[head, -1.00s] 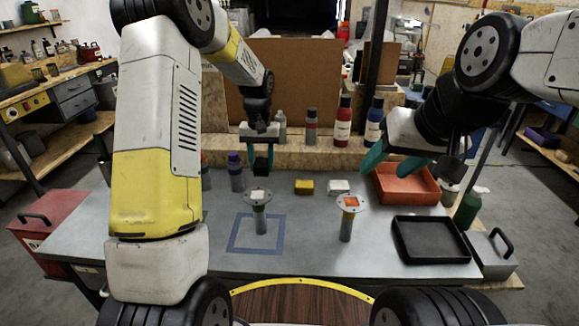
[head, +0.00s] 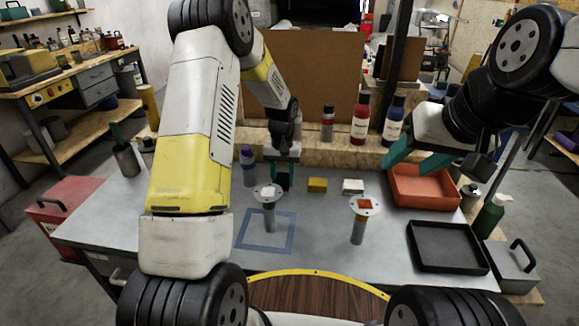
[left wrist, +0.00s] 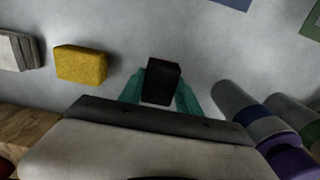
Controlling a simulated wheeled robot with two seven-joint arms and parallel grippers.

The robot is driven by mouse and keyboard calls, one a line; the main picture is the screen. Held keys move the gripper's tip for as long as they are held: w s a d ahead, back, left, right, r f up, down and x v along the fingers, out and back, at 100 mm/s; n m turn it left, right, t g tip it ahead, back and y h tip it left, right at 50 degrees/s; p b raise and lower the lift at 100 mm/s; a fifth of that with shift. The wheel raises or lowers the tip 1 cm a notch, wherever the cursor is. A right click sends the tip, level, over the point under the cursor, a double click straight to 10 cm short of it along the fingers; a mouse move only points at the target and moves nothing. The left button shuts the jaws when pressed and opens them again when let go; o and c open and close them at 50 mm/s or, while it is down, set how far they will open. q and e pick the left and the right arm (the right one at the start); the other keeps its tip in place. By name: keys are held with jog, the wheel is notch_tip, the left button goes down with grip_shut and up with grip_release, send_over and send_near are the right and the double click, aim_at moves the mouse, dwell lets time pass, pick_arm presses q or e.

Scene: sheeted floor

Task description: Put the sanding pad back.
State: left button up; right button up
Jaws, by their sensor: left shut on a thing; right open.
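My left gripper (head: 283,182) is shut on a small dark block (left wrist: 162,80), which may be the sanding pad. In the left wrist view the block sits between the two teal fingers, above the grey tabletop. In the head view the gripper is low, just behind and right of a stand with a round plate and white square (head: 267,192). The gap to the tabletop is unclear. My right gripper (head: 420,160) is open and empty, above the orange tray (head: 430,188). A blue tape square (head: 245,240) lies around the white-topped stand's foot.
A yellow block (head: 317,185) and a whitish block (head: 352,186) lie on the table. A second stand with an orange square (head: 364,205) is right of centre. A black tray (head: 448,246) is at right. Bottles (head: 360,120) stand along the back ledge.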

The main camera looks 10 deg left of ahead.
aim_at(283, 178)
pick_arm(q)
jog(key=shift+f, duration=0.1)
jog(key=o, duration=1.2)
jog(key=s+r+t, duration=0.1)
jog(key=s+r, duration=0.2)
jog(key=r, duration=0.7)
jog(key=s+r, duration=0.2)
jog(key=r, duration=0.8)
jog(key=s+r+t, duration=0.1)
jog(key=s+r, duration=0.2)
jog(key=s, duration=0.5)
jog(key=s+a+r+t+h, duration=0.1)
jog(key=s+r+t, duration=0.1)
jog(key=s, duration=0.6)
jog(key=s+r+t+h, duration=0.1)
jog(key=s+r, duration=0.3)
jog(key=s, duration=0.4)
jog(key=shift+a+m+t, duration=0.3)
jog(key=shift+a+t, duration=0.05)
jog(key=shift+t, duration=0.25)
